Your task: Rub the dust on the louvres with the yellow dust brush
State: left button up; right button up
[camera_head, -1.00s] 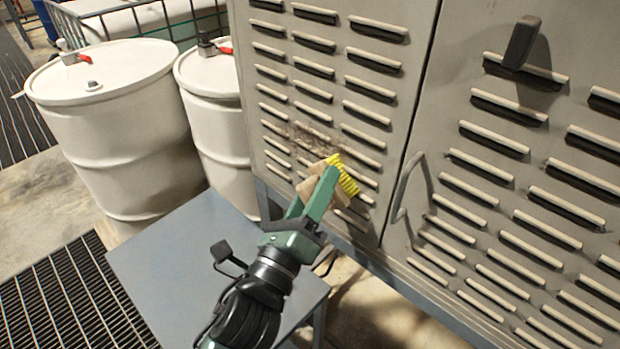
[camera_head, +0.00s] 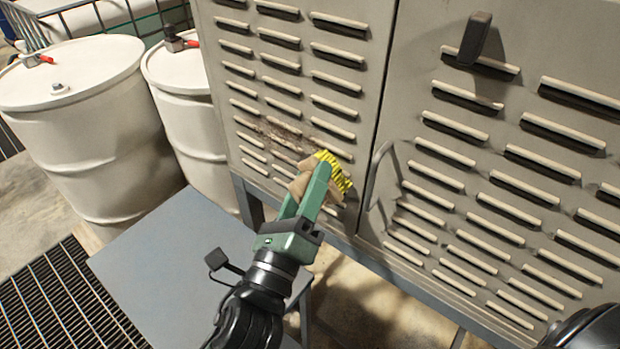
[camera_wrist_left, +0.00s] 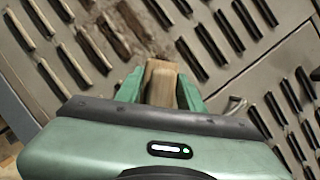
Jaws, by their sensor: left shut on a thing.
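The yellow dust brush (camera_head: 337,172) has a wooden body and yellow bristles. My left gripper (camera_head: 311,184) is shut on its wooden body, which also shows between the fingers in the left wrist view (camera_wrist_left: 160,82). The bristles face the louvred door (camera_head: 290,100), over its lower right louvres; I cannot tell whether they touch. A brown dust patch (camera_head: 280,135) lies on the lower louvres, just up and left of the brush. The dust also shows in the left wrist view (camera_wrist_left: 122,30). Part of the louvres is hidden behind the brush and gripper. My right gripper is not in view.
A grey table (camera_head: 160,260) stands below my left arm. White drums (camera_head: 85,130) stand to the left. A second louvred door (camera_head: 500,150) with a dark latch (camera_head: 475,38) and a bent handle (camera_head: 375,180) is to the right. A floor grating (camera_head: 65,300) lies bottom left.

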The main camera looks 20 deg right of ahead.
aim_at(310, 173)
pick_arm(q)
jog(key=w+a+p, duration=0.1)
jog(key=w+a, duration=0.2)
jog(key=w, duration=0.2)
jog(key=w+a+r+p, duration=0.1)
jog(key=w+a, duration=0.3)
jog(key=w, duration=0.2)
jog(key=w+a+p, duration=0.1)
jog(key=w+a, duration=0.3)
jog(key=w, duration=0.1)
jog(key=shift+w+r, duration=0.25)
jog(key=shift+w, duration=0.15)
jog(key=shift+s+d+p, duration=0.25)
jog(key=shift+s+d, duration=1.6)
jog(key=shift+s, duration=0.95)
jog(key=shift+s+d+p, duration=0.2)
jog(key=shift+s+d, duration=1.65)
jog(key=shift+s, duration=0.95)
jog(key=shift+s+d+p, duration=0.25)
jog(key=shift+s+d, duration=1.6)
jog(key=shift+s, duration=0.95)
jog(key=shift+r+p, duration=0.85)
jog(key=w+a, duration=0.6)
jog(key=w, duration=0.3)
jog(key=shift+p, duration=0.4)
